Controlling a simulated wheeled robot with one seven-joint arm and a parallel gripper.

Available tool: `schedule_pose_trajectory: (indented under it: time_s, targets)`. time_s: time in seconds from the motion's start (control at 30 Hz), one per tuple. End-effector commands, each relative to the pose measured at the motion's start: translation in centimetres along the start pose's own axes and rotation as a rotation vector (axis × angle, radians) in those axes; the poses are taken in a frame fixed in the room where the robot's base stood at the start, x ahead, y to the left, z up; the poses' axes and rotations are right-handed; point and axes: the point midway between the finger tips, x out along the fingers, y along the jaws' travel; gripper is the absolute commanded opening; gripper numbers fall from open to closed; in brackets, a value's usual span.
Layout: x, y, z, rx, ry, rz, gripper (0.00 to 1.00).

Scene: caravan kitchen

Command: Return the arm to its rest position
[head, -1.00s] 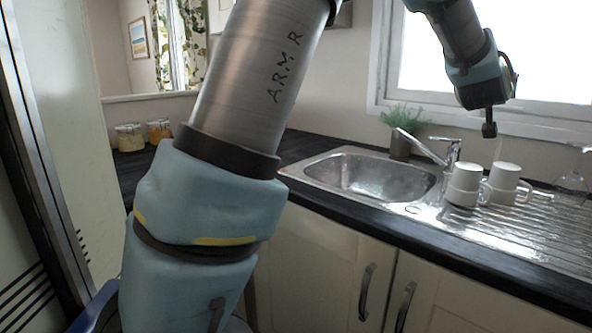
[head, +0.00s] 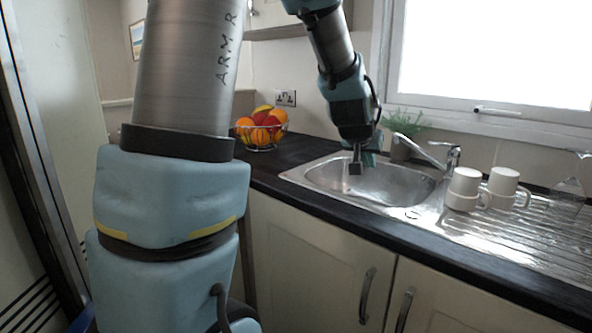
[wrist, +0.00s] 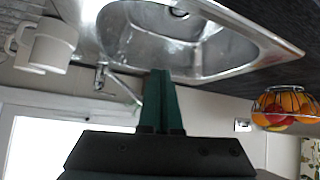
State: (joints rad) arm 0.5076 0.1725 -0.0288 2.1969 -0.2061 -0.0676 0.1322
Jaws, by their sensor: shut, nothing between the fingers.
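My arm rises through the left and middle of the head view. My gripper (head: 356,162) points down in front of the sink, overlapping its basin in the picture. In the wrist view my gripper's green fingers (wrist: 162,100) are together with nothing between them. Nothing hangs from the gripper. The fingers look clear of the counter and tap, though the exact gap above the sink cannot be told.
The steel sink (head: 412,212) has a tap (head: 440,155) behind it. White mugs (head: 464,188) stand on the drainer (head: 500,236), with clear glassware (head: 568,196) at right. A fruit basket (head: 262,130) stands left on the dark counter (head: 300,150). A plant (head: 402,130) is behind the sink.

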Motion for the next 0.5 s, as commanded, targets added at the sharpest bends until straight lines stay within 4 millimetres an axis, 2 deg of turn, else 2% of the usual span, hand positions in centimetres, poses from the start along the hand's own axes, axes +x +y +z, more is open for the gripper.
schedule_pose_trajectory:
  time_s: [0.03,0.2,0.3,0.4,0.5]
  targets:
    - [-1.1,-2.8,2.4,-0.03,-0.071,-0.034,0.0]
    - [-5.3,-9.6,11.7,-0.135,-0.326,-0.124,0.0]
    - [-8.4,-12.1,16.8,-0.202,-0.462,-0.166,0.0]
    - [-11.1,-13.4,20.7,-0.259,-0.569,-0.196,0.0]
    - [-13.0,-14.0,23.3,-0.296,-0.64,-0.213,0.0]
